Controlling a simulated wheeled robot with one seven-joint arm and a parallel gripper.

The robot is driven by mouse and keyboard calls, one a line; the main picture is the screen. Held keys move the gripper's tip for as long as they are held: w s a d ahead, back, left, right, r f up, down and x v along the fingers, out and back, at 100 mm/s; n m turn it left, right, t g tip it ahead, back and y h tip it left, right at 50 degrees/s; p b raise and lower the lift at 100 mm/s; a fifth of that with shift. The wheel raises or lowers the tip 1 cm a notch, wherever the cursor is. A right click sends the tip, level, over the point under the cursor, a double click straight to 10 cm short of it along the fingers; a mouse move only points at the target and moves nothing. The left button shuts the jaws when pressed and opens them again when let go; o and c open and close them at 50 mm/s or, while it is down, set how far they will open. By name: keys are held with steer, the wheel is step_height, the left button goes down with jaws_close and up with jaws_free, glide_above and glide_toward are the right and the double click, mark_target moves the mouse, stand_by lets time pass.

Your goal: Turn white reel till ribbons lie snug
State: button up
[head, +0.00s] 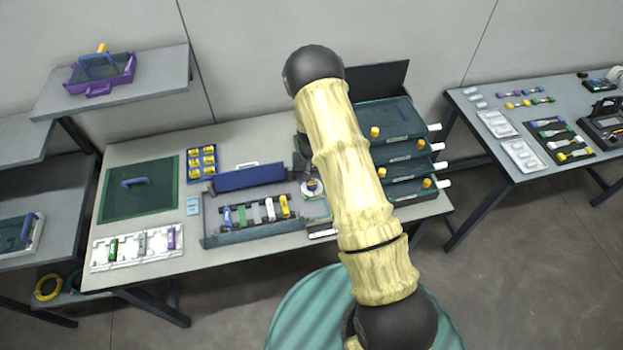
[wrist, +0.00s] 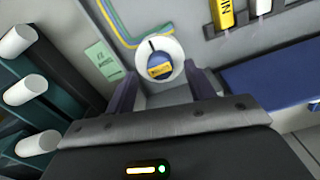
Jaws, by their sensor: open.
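The white reel (wrist: 158,49) shows in the wrist view as a white ring with a black mark on its rim and a blue and orange-yellow centre. In the head view the reel (head: 318,188) is small and partly hidden by my arm. Blue, green and yellow ribbons (wrist: 122,30) run in curved lines on a pale panel beside the reel. Whether they lie slack is too small to tell. My gripper (wrist: 163,76) is open, its two dark fingers on either side of the reel's near edge. I cannot tell whether the fingertips touch it.
A tray (head: 228,238) with coloured holders and a raised blue lid (head: 250,176) stands left of the reel. A dark green drawer unit (head: 400,150) with white handles stands close on the right.

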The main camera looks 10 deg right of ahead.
steer(key=shift+f, duration=1.1)
steer(key=c, duration=1)
